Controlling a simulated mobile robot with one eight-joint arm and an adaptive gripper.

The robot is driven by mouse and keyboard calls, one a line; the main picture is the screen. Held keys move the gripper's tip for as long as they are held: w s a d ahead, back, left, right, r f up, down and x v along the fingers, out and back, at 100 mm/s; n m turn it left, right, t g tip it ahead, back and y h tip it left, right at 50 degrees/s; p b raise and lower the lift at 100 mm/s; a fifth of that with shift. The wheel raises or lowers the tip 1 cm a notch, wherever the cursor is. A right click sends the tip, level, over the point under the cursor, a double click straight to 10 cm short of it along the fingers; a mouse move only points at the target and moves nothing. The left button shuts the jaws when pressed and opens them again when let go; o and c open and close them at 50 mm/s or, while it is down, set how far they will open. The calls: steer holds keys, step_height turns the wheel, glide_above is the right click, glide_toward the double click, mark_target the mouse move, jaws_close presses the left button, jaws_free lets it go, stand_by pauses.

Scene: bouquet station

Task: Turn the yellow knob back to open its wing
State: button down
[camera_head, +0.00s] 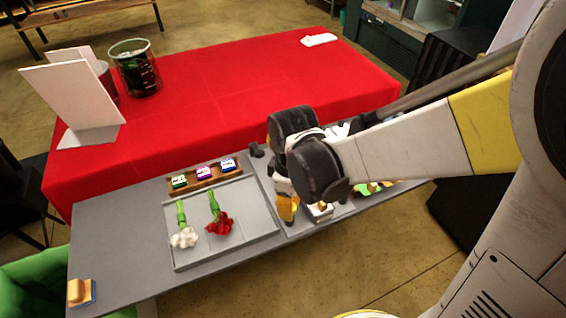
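My arm reaches in from the right, and my gripper (287,212) points down over the right part of the grey bench. Its yellow and black end shows beside the dark wrist, but its fingers are too small and covered to tell open from shut. Just right of it is a small white block with a yellowish-tan top (320,207). I cannot tell for sure whether this top is the yellow knob. No wing can be made out clearly; my wrist and forearm cover much of that part of the bench.
A grey tray (250,237) holds a white flower (184,237) and a red flower (219,224). Behind it is a wooden rack (206,180) with three small blocks. Green pieces (365,189) show under my forearm. A sponge-like block (81,291) lies front left. The red table (230,110) stands behind.

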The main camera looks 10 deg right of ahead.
steer(key=c, duration=1.1)
jaws_free()
step_height(320, 180, up, 12)
steer(key=s+d+r+m+t, duration=0.2)
steer(key=d+m+t, duration=0.5)
steer(key=d+m, duration=0.4)
steer(key=shift+s+d+m, duration=0.25)
steer(key=shift+s+m, duration=0.45)
steer(key=shift+s, duration=0.2)
